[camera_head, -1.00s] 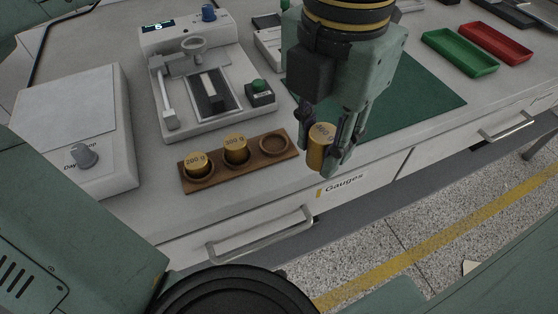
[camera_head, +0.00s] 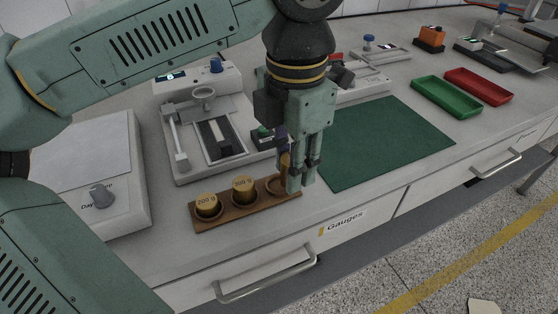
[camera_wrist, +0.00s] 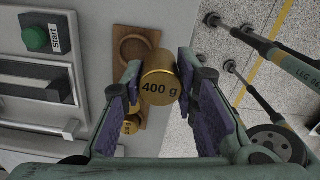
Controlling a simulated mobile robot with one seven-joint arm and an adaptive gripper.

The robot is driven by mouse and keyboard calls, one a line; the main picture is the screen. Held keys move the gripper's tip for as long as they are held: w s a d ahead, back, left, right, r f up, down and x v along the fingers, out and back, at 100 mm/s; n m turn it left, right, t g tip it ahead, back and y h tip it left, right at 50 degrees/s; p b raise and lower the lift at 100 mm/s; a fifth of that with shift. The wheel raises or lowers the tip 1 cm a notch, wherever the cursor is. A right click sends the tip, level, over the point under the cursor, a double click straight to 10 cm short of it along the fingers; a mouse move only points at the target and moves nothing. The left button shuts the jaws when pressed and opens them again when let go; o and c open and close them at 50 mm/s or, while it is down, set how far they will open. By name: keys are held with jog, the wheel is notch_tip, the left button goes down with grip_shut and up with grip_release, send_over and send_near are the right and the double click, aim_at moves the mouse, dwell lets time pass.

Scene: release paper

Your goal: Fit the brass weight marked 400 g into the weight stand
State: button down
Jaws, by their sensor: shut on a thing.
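The brass weight marked 400 g (camera_wrist: 159,88) is held between the two fingers of my gripper (camera_wrist: 161,82) in the wrist view, its label facing the camera. In the head view my gripper (camera_head: 295,176) is at the right end of the wooden weight stand (camera_head: 225,222), and its fingers hide most of the weight. The stand's round empty recess (camera_wrist: 134,48) shows just beyond the weight in the wrist view. The weight overlaps the stand's edge there; its height above the stand is unclear. Two brass weights, one marked 200 g (camera_head: 208,206), fill the other recesses.
A white device with a grey knob (camera_head: 101,196) is at left. A green mat (camera_head: 390,140) lies to the right, with green (camera_head: 446,96) and red (camera_head: 479,86) trays beyond. The counter's front edge is close.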

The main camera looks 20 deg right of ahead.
jog(key=w, duration=0.3)
jog(key=shift+w+a+f, duration=0.1)
jog(key=shift+a+f, duration=0.05)
jog(key=shift+a, duration=0.2)
jog(key=shift+f+p, duration=0.55)
jog(key=shift+f, duration=1.2)
jog(key=shift+f, duration=0.2)
jog(key=c, duration=1.3)
grip_release()
jog(key=shift+r, duration=0.15)
notch_tip(320, 180, up, 12)
jog(key=shift+r+b, duration=0.1)
jog(key=shift+b, duration=0.35)
